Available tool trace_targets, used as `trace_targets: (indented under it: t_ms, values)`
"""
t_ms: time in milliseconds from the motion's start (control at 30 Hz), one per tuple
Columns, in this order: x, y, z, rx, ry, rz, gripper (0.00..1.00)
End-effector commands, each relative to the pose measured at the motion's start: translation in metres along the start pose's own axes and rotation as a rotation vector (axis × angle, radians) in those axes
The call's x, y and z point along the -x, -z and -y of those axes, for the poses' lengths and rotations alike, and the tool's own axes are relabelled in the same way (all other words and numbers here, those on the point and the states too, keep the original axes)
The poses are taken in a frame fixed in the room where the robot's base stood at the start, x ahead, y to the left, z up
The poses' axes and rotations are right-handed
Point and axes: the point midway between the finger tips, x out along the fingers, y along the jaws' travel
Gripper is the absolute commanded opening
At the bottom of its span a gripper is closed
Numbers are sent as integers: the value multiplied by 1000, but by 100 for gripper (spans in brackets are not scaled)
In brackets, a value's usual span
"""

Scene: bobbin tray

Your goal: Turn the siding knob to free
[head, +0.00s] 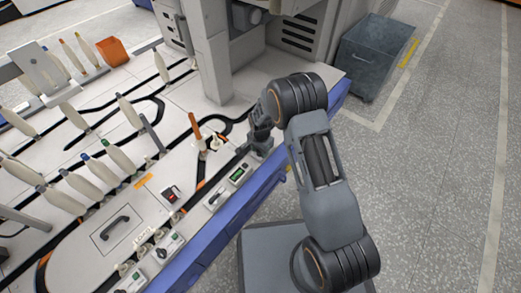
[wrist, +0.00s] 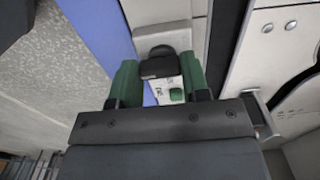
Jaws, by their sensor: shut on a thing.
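The siding knob (wrist: 165,64) is the dark knob in the wrist view, on a pale plate with small lettering and a green patch (wrist: 177,95). My gripper (wrist: 160,78) has its two green-padded fingers on either side of the knob and is shut on it. The lettering is too small to read, and the knob's pointing direction is unclear. In the head view my gripper (head: 257,148) is down at the blue-edged front of the bench; it hides the knob there.
Further control plates, one with a green display (head: 238,175) and one with a dark knob (head: 168,244), line the bench's front edge. An orange-tipped peg (head: 196,128) stands just left of my gripper. Several pale bobbins (head: 103,171) stand on the left. A grey bin (head: 374,56) is on the floor.

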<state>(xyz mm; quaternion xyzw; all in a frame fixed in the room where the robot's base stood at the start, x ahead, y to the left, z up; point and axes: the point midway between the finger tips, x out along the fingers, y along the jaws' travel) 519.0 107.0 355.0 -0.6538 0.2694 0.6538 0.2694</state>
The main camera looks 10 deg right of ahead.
Motion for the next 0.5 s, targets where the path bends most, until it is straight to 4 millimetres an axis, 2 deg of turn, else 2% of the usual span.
trace_targets:
  t_ms: [33, 167, 500]
  values:
    - [0, 0, 0, 0, 0, 0, 31]
    - [0, 0, 0, 0, 0, 0, 19]
    - [1, 0, 0, 70, 0, 0, 19]
